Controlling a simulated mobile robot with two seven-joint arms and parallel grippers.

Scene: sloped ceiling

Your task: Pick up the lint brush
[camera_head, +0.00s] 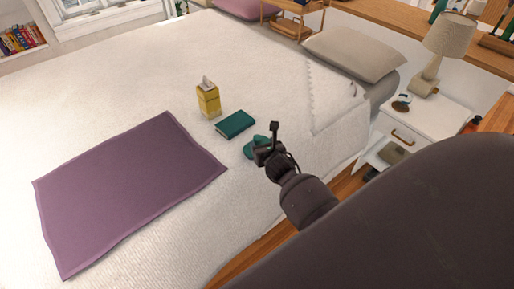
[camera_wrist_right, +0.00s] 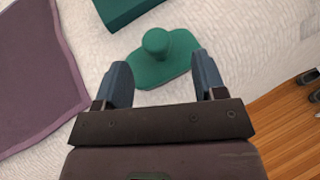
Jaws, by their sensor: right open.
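A green object with a flat base and a round knob (camera_wrist_right: 160,55), which looks like the lint brush, lies on the white bed. In the head view its green edge (camera_head: 251,151) shows beside my right gripper (camera_head: 266,143), which hides part of it. In the right wrist view my right gripper (camera_wrist_right: 163,85) is open, with its two fingers apart. The green object lies just beyond and between the fingertips, and nothing is held. I cannot tell the exact height gap. My left gripper does not show.
A purple cloth (camera_head: 125,195) lies to the left. A grey pillow (camera_head: 355,52) and a white nightstand (camera_head: 428,118) with a lamp (camera_head: 446,42) are at the right.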

